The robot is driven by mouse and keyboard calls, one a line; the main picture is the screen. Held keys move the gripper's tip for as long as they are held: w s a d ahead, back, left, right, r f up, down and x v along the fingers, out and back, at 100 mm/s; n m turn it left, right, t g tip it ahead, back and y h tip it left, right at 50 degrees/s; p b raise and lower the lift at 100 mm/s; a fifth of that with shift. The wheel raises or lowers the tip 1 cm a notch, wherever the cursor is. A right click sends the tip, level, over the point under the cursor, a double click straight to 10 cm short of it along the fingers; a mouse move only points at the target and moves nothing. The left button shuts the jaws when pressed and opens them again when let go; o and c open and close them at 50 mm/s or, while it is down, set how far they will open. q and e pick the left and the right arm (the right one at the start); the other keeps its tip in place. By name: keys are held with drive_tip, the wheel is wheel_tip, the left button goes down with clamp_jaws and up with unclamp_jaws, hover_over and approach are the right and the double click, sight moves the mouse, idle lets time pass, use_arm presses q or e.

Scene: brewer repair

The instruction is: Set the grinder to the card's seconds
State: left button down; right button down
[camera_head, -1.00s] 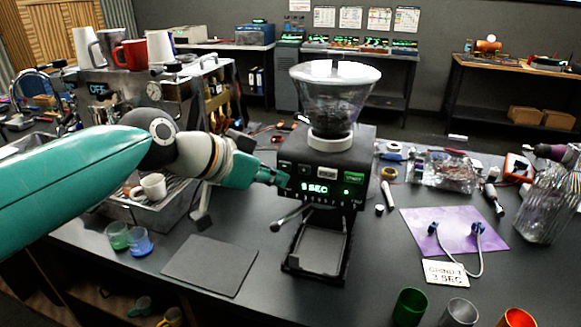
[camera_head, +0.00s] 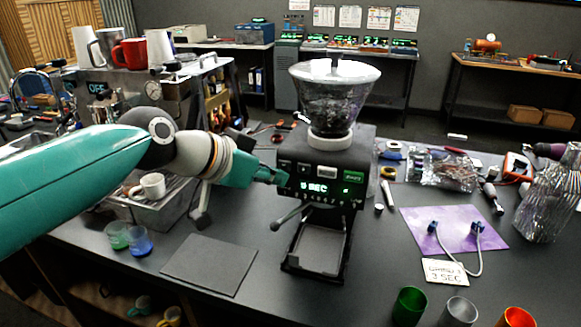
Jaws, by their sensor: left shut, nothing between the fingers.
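The black grinder (camera_head: 325,160) stands mid-bench with a clear hopper of beans (camera_head: 332,105). Its front panel has a green lit display (camera_head: 314,188) showing a digit and "SEC"; the digit is too blurred to be sure of. The white card (camera_head: 443,272) lies at the front right and seems to read "3 SEC" on its lower line. My left gripper (camera_head: 279,177), teal, is shut and empty, its tips at the left end of the panel, by the small buttons. Whether it touches a button I cannot tell. My right gripper is not in view.
The espresso machine (camera_head: 165,100) is behind my left arm. A purple cloth (camera_head: 455,232) with a cable lies right. Coloured cups (camera_head: 409,306) line the front edge.

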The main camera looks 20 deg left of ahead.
use_arm(q)
drive_tip(key=shift+w, duration=0.15)
drive_tip(key=shift+w, duration=0.3)
drive_tip(key=shift+w+r, duration=0.1)
drive_tip(key=shift+w, duration=0.25)
idle(0.8)
idle(0.3)
drive_tip(key=shift+s, duration=0.8)
drive_tip(key=shift+s+b, duration=0.1)
drive_tip(key=shift+b, duration=0.2)
drive_tip(key=s+b, duration=0.1)
drive_tip(key=s, duration=0.3)
drive_tip(key=shift+s, duration=0.4)
